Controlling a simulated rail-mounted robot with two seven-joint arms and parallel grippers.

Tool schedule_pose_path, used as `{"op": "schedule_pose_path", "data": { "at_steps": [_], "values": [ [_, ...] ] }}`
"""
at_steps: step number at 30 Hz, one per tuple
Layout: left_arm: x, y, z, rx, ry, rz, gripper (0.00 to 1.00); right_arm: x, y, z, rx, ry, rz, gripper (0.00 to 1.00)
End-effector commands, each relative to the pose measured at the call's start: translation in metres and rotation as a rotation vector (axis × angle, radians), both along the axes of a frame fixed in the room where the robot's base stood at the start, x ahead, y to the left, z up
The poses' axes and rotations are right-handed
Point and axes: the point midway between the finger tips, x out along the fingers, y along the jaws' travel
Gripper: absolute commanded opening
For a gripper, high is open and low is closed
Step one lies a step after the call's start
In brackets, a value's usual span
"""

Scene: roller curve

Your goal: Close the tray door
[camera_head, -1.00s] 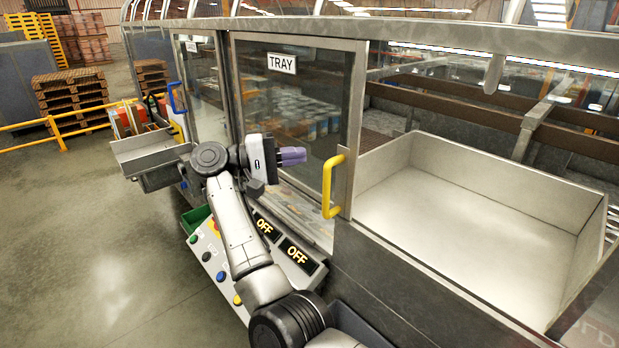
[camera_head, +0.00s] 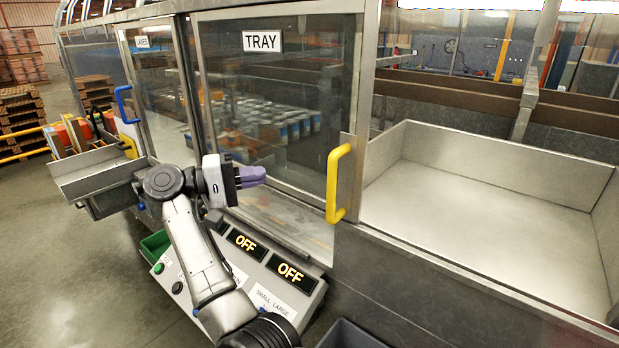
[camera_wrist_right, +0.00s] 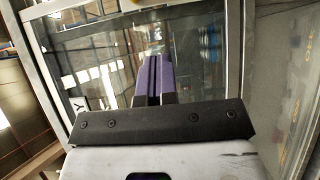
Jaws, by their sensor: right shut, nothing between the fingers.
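The tray door (camera_head: 282,85) is a framed glass pane with a "TRAY" label (camera_head: 262,41) and a yellow handle (camera_head: 338,185) at its right edge. The pane stands across the space behind the control panel; whether it is fully closed is hard to tell. My right gripper (camera_head: 253,176) is shut and empty, with purple fingers pointing right. It is in front of the lower left part of the pane, well left of the handle and apart from it. In the right wrist view, the closed fingers (camera_wrist_right: 154,80) point toward framed glass. My left gripper is not in view.
An open metal tray (camera_head: 480,205) lies right of the handle. The control panel (camera_head: 262,270) with "OFF" displays is below the door. A second door with a blue handle (camera_head: 122,103) and a small metal bin (camera_head: 95,172) are at left.

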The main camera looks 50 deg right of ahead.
Motion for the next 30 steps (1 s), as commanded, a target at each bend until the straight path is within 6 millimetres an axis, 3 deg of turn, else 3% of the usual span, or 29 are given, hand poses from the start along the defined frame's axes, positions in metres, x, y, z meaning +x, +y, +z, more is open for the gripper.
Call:
{"op": "schedule_pose_path", "data": {
  "at_steps": [13,21,30],
  "values": [
    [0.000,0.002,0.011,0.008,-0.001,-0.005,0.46,-0.049,-0.070,0.001,-0.001,0.001,-0.003,0.00],
    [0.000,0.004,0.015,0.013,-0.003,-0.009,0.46,-0.076,-0.075,0.000,-0.001,0.001,-0.001,0.00],
    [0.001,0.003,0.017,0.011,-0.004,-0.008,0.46,-0.087,-0.076,0.000,-0.001,0.001,0.000,0.00]
  ]
}}
